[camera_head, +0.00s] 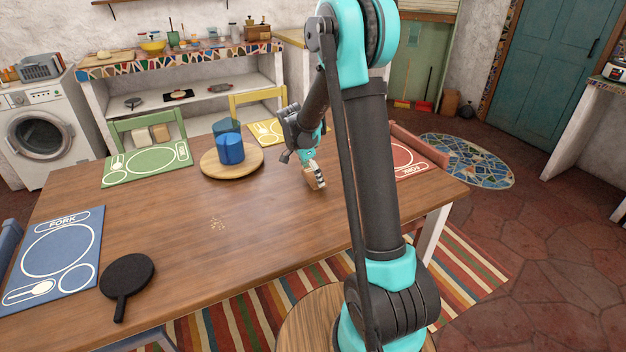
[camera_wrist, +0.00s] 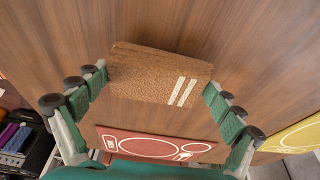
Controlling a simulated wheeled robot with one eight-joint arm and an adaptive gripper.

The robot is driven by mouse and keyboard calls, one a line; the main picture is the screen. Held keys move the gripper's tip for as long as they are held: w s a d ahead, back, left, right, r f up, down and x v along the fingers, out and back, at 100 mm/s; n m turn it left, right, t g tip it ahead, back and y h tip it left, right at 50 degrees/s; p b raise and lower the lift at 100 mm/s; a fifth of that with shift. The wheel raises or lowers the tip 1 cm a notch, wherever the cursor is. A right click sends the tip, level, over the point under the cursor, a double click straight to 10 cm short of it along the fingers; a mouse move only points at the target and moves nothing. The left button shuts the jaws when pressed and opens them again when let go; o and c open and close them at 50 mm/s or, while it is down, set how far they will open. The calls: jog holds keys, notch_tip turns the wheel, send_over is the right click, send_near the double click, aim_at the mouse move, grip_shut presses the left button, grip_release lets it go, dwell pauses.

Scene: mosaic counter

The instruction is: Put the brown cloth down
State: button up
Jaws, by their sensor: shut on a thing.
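The brown cloth (camera_wrist: 150,78) is a folded, fuzzy brown piece with two pale stripes. In the wrist view it sits between the two fingers of my gripper (camera_wrist: 158,92), which touch its left and right sides. In the head view the cloth (camera_head: 313,177) shows small at my gripper (camera_head: 308,162), over the right-middle part of the wooden table (camera_head: 180,270). My gripper is shut on the cloth. I cannot tell whether the cloth's underside touches the table top.
A round wooden board (camera_head: 212,172) with blue cups (camera_head: 229,148) stands left of my gripper. A red placemat (camera_head: 408,160) lies to the right, a green one (camera_head: 135,165) at the far left. A black pan (camera_head: 127,277) lies at the front left.

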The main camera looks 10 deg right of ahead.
jog(key=shift+f, duration=1.05)
jog(key=shift+f, duration=0.15)
jog(key=o, duration=1.2)
jog(key=v, duration=1.2)
jog(key=s+d+f+n+t+y, duration=0.1)
jog(key=s+n, duration=0.3)
jog(key=s, duration=0.5)
jog(key=s+d+f+n+t+y, duration=0.1)
jog(key=s+d+f+n, duration=0.2)
jog(key=s, duration=0.7)
jog(key=s+d+f+n+t+y, duration=0.1)
jog(key=s+d+f+n, duration=0.1)
jog(key=s+n, duration=0.5)
jog(key=s+d, duration=0.1)
jog(key=s, duration=0.2)
jog(key=shift+d+f, duration=0.25)
jog(key=shift+d, duration=0.1)
jog(key=shift+s, duration=0.1)
